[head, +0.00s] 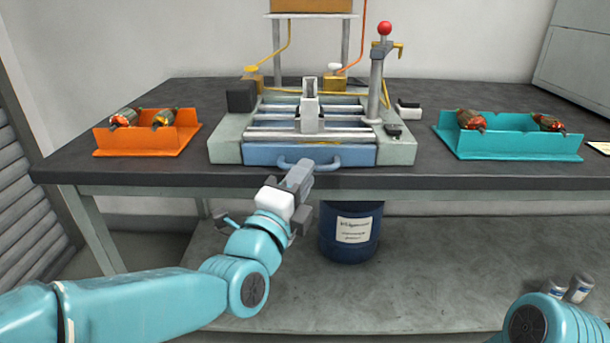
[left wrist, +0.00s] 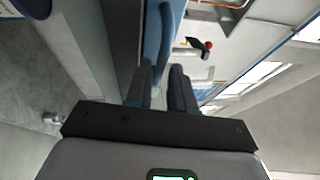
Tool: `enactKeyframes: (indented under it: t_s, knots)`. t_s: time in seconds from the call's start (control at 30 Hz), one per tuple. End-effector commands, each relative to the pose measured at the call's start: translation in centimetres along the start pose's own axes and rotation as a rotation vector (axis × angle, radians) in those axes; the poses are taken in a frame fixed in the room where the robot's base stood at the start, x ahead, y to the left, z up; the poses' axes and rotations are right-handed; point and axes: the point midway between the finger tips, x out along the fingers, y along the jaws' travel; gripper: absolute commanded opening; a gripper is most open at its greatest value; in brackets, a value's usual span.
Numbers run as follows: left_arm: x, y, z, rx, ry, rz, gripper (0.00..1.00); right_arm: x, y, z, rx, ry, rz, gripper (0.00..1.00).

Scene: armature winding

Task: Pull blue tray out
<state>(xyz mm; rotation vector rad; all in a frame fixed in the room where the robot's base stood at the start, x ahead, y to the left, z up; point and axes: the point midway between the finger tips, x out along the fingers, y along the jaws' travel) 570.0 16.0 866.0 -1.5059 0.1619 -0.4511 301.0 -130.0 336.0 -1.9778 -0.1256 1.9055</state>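The blue tray (head: 265,155) sits in the front of the winding machine, its front face level with the machine's grey side blocks. A curved blue handle (head: 288,163) sticks out from its middle. The exact contact is partly hidden. My right gripper is out of view; only part of my right arm shows.
An orange holder (head: 145,143) with armatures stands left on the dark table (head: 75,165), and a teal holder (head: 510,147) stands right. A post with a red knob (head: 385,28) rises from the machine. A blue drum (head: 350,240) stands below. Room before the table is free.

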Motion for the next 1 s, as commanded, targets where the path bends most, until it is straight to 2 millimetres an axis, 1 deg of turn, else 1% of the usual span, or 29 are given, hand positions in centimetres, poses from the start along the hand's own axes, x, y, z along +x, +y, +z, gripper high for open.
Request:
enactKeyframes:
  t_s: [0.03, 0.17, 0.43, 0.47, 0.5, 0.53, 1.0]
  knots:
    - [0.56, 0.03, 0.0, 0.0, -0.001, -0.001, 0.23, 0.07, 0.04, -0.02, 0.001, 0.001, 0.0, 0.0]
    - [1.37, 0.01, 0.02, 0.0, 0.0, 0.0, 0.23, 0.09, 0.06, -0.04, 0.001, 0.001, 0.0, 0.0]
    - [1.51, -0.02, 0.05, 0.0, 0.0, 0.0, 0.23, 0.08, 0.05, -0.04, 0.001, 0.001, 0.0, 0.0]
    - [1.5, -0.02, 0.05, 0.0, -0.001, 0.0, 0.17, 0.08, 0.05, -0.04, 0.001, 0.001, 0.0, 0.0]
    - [1.5, -0.02, 0.05, 0.0, -0.001, 0.0, 0.04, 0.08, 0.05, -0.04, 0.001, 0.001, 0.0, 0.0]
    - [1.5, -0.02, 0.05, 0.0, -0.001, 0.0, 0.0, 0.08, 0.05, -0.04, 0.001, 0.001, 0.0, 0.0]
    - [1.29, -0.04, -0.03, 0.0, -0.001, 0.0, 0.0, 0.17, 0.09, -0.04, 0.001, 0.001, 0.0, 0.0]
